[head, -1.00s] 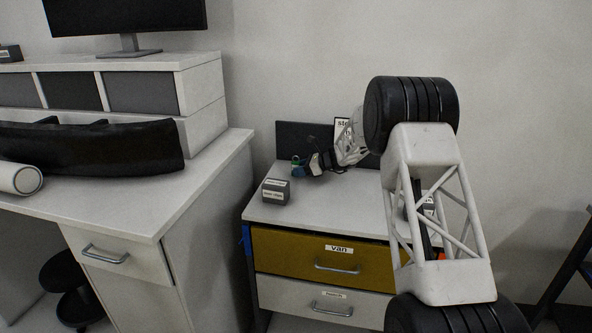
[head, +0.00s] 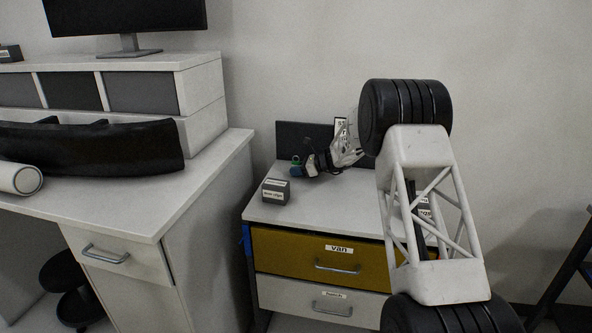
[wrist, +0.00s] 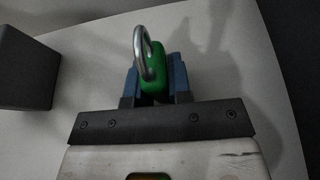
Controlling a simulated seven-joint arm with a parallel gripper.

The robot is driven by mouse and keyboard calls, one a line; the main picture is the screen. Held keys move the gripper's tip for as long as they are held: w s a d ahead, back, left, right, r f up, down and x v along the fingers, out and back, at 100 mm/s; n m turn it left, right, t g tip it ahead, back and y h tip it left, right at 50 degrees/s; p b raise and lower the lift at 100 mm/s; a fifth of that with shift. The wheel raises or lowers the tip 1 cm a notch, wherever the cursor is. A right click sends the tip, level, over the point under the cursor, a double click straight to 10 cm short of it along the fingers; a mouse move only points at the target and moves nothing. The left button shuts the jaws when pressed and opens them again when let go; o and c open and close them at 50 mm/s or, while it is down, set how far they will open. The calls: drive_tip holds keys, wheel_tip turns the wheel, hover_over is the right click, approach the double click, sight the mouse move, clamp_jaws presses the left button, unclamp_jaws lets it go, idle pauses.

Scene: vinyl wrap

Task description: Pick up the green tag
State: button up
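The green tag (wrist: 154,72) with a curved metal ring (wrist: 141,48) is between the blue fingers of my gripper (wrist: 154,84) in the wrist view. The fingers are close together, one on each side, and appear to press on the tag. The ring stands out beyond the tag at its upper left. In the head view my gripper (head: 298,169) is low over the back left of the white drawer cabinet top (head: 320,205), and a small bit of green shows at its tip. I cannot tell whether the tag touches the surface.
A dark grey labelled block (head: 276,191) sits at the cabinet's left front; it also shows in the wrist view (wrist: 26,68). A dark panel (head: 300,137) stands at the cabinet's back edge. Labelled items (head: 424,205) are partly hidden behind my arm. The middle of the cabinet top is clear.

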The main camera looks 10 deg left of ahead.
sight(296, 162)
clamp_jaws()
drive_tip(key=shift+r, duration=0.15)
drive_tip(key=shift+r, duration=1.45)
drive_tip(key=shift+s+d+r, duration=0.1)
drive_tip(key=shift+s+r, duration=0.1)
drive_tip(key=s+d, duration=0.2)
drive_tip(key=s, duration=0.2)
drive_tip(key=s+d+r, duration=0.1)
drive_tip(key=s+d, duration=0.1)
drive_tip(key=s, duration=0.3)
drive_tip(key=s+d, duration=0.1)
drive_tip(key=s, duration=0.4)
drive_tip(key=shift+d+r, duration=0.15)
drive_tip(key=shift+d, duration=0.25)
drive_tip(key=shift+s, duration=0.2)
drive_tip(key=shift+w+d+r, duration=0.1)
drive_tip(key=shift+d+r, duration=0.05)
drive_tip(key=shift+d, duration=0.05)
